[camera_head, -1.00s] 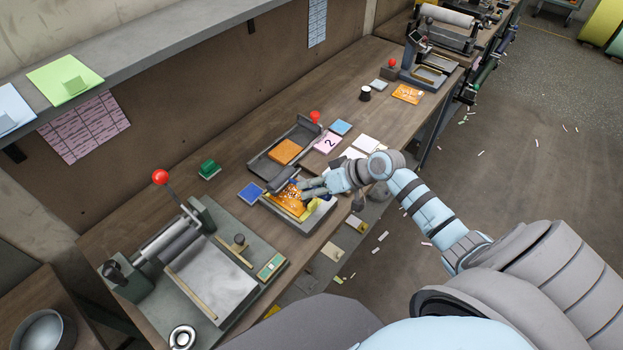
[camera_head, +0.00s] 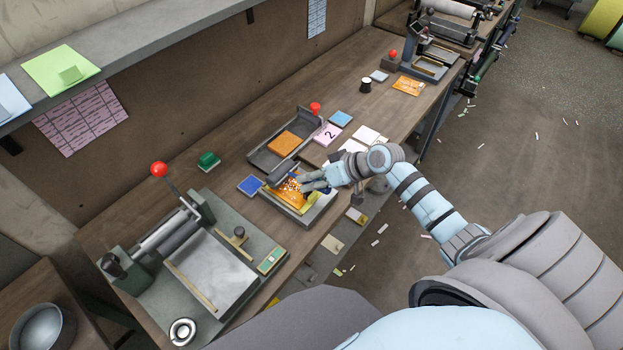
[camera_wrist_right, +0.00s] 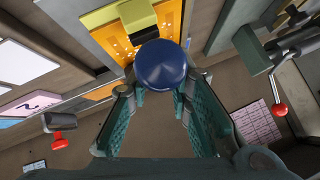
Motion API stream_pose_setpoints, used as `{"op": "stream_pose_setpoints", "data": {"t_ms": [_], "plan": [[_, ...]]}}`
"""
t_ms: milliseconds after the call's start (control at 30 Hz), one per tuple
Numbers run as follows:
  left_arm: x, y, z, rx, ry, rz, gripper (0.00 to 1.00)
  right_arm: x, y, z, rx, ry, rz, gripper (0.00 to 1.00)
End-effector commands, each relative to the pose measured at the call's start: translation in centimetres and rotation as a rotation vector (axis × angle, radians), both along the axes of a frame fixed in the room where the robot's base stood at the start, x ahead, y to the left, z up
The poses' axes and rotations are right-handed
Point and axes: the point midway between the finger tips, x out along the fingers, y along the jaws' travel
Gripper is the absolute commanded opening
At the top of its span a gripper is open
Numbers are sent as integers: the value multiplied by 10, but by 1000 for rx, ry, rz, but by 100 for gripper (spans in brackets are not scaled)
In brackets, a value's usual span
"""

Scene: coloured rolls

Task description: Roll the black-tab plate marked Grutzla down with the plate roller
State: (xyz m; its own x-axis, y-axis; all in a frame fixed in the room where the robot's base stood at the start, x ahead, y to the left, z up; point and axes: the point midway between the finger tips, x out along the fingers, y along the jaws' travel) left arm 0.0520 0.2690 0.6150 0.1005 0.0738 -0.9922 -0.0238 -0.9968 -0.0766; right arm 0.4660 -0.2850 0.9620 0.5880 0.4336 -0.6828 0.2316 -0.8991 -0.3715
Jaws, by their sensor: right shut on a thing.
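In the head view my right gripper (camera_head: 308,183) is low over the orange plate (camera_head: 283,195), which lies on a grey bed (camera_head: 312,217) with yellow at its edge. The right wrist view shows this plate (camera_wrist_right: 116,42) with a black tab (camera_wrist_right: 144,36) and white marks. My right gripper is shut on a dark blue round knob (camera_wrist_right: 162,66), which looks like the plate roller's handle. The roller's working part is hidden, so I cannot tell whether it touches the plate. I cannot read the name Grutzla. My left gripper is not in view.
A grey tray with an orange block (camera_head: 290,142) stands behind the plate. A large roller press (camera_head: 213,268) fills the near left bench. Free bench lies towards the wall.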

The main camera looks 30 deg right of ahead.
Motion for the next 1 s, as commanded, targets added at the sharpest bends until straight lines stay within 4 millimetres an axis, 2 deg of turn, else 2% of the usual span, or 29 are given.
{"op": "stream_pose_setpoints", "data": {"t_ms": [333,1000], "plan": [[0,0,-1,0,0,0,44,-2,-1,-3,0,0,0,0],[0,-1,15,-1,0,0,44,-38,-14,-1,0,1,0,0]]}}
